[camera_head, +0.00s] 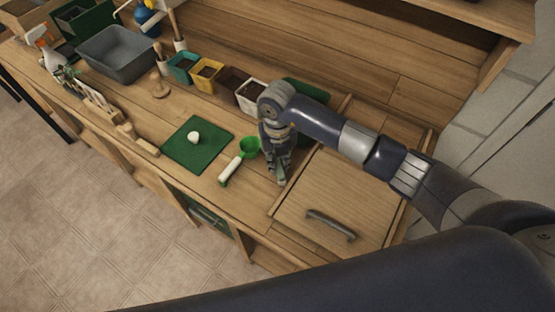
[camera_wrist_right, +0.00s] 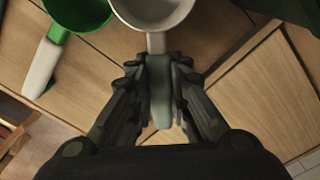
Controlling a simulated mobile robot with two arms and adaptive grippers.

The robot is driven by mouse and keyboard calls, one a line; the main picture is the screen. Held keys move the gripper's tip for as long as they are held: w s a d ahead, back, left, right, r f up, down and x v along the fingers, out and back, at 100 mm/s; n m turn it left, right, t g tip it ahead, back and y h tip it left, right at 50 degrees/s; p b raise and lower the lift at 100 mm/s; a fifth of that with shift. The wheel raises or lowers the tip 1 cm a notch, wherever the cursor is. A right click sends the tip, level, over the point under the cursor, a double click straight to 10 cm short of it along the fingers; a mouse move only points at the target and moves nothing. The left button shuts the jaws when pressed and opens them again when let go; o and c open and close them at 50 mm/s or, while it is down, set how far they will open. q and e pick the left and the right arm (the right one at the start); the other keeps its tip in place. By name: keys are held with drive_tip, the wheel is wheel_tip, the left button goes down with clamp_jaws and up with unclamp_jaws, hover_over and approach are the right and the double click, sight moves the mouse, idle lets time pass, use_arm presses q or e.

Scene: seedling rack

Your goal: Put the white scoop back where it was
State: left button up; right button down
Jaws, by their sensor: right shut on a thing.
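The white scoop (camera_wrist_right: 152,14) shows at the top of the right wrist view, with its pale bowl partly cut off by the frame edge. Its grey-green handle (camera_wrist_right: 159,90) lies between the fingers of my right gripper (camera_wrist_right: 158,95), which is shut on it. In the head view my right gripper (camera_head: 279,172) points down over the bench, just right of a green scoop (camera_head: 249,147) with a white handle. There the gripper mostly hides the white scoop. I cannot tell whether the white scoop touches the bench. My left gripper is not in view.
A green mat (camera_head: 181,157) with a small white object (camera_head: 194,137) lies left of the green scoop. Several pots, including a yellow one (camera_head: 206,76), line the back. A wooden panel with a dark handle (camera_head: 331,225) is at right. A grey tub (camera_head: 117,62) stands far left.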

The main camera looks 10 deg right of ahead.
sight(277, 160)
drive_tip(key=shift+f, duration=0.25)
drive_tip(key=c, duration=1.5)
unclamp_jaws()
drive_tip(key=shift+r, duration=0.1)
drive_tip(key=shift+r, duration=0.3)
drive_tip(key=shift+r+p, duration=0.45)
drive_tip(key=shift+p, duration=0.2)
wheel_tip(277, 160, up, 12)
drive_tip(key=b, duration=0.4)
drive_tip(key=shift+f, duration=0.2)
